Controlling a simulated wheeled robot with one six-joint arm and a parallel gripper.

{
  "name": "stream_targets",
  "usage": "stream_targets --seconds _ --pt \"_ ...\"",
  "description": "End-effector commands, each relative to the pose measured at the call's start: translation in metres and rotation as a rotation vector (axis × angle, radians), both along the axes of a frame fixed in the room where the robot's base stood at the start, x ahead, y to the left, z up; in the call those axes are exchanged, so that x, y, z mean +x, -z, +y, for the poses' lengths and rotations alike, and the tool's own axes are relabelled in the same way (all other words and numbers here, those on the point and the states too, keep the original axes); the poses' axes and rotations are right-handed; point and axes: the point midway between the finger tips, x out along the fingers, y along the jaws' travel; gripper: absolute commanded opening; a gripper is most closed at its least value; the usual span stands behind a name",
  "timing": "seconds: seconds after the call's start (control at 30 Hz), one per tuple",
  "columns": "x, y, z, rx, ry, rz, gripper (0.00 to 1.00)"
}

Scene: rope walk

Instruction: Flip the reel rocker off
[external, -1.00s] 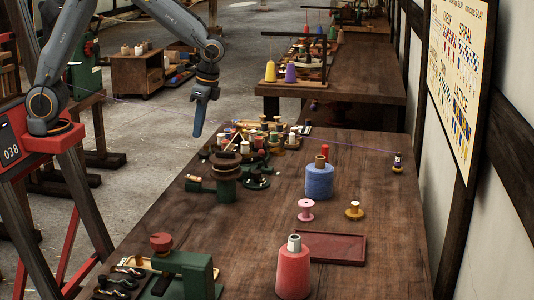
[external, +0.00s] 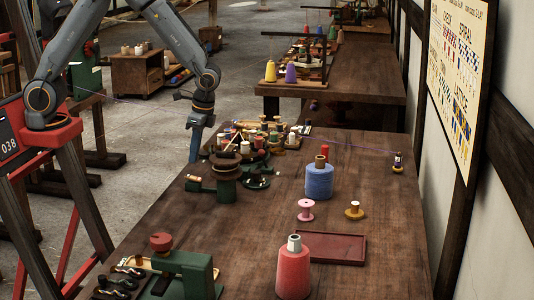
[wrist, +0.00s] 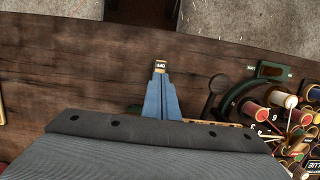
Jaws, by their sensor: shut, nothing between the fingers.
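My gripper (external: 193,160) is shut and empty, with its blue fingers pointing down over the left edge of the workbench. In the wrist view the closed fingers (wrist: 160,98) end right at a small pale label (wrist: 160,67), which seems to read OFF upside down. The rocker itself is not clearly visible there; the fingers may hide it. In the external view a small dark fitting with a pale end (external: 193,178) lies just below the fingertips, left of the dark green reel stand (external: 226,170). Whether the fingers touch it, and which way the rocker is tipped, I cannot tell.
Several bobbins (wrist: 284,98) crowd the right of the wrist view beside a green plate (wrist: 272,70). A blue spool (external: 319,180), a red cone (external: 293,272) and a red tray (external: 350,248) stand on the bench. A thin purple thread crosses behind. Bare wood lies left of the fingers.

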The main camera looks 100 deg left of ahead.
Motion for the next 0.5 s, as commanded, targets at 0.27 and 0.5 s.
stream_targets --seconds 0.27,0.5 --pt "-0.01 0.038 0.0 -0.001 -0.001 0.002 0.0" --pt "-0.012 0.049 0.0 0.0 -0.001 0.0 0.0"
